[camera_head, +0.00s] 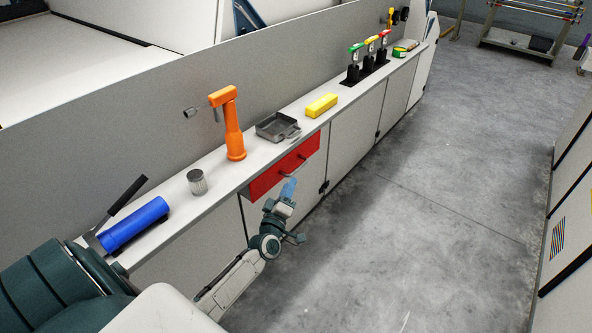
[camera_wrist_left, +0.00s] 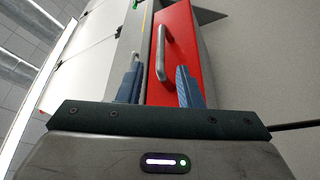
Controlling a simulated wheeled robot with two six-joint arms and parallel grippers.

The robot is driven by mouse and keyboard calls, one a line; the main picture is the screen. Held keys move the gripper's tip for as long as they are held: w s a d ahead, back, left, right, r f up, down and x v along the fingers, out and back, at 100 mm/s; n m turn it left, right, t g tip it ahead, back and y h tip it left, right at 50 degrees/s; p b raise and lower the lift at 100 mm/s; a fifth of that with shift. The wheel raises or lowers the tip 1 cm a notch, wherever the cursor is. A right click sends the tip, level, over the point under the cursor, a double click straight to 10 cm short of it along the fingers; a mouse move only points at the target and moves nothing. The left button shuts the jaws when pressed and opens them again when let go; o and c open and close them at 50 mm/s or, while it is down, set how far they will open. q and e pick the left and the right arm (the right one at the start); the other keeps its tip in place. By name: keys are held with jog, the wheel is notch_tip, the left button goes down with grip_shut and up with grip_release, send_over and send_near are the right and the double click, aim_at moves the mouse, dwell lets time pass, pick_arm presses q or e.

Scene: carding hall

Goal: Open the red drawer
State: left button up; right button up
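The red drawer (camera_head: 266,182) is set under the white counter, and its front looks flush with the cabinet. Its grey bar handle (camera_head: 302,158) crosses the front; part of it is behind my gripper in the head view. My left gripper (camera_head: 289,187) is just in front of the drawer, near the handle. In the left wrist view, its two blue fingers (camera_wrist_left: 158,88) are spread apart with nothing held between them. The red front (camera_wrist_left: 183,45) and the silver handle (camera_wrist_left: 162,52) lie beyond the fingertips. The handle looks apart from the fingers. My right gripper is not in view.
The counter holds an orange tool (camera_head: 233,130), a grey tray (camera_head: 272,128), a yellow block (camera_head: 321,105), a ribbed metal cylinder (camera_head: 197,182) and a blue cylinder (camera_head: 135,224). The grey floor (camera_head: 410,220) right of the cabinets is clear.

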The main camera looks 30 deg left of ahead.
aim_at(296, 170)
pick_arm(q)
jog(key=x, duration=0.7)
jog(key=shift+w, duration=0.35)
grip_shut()
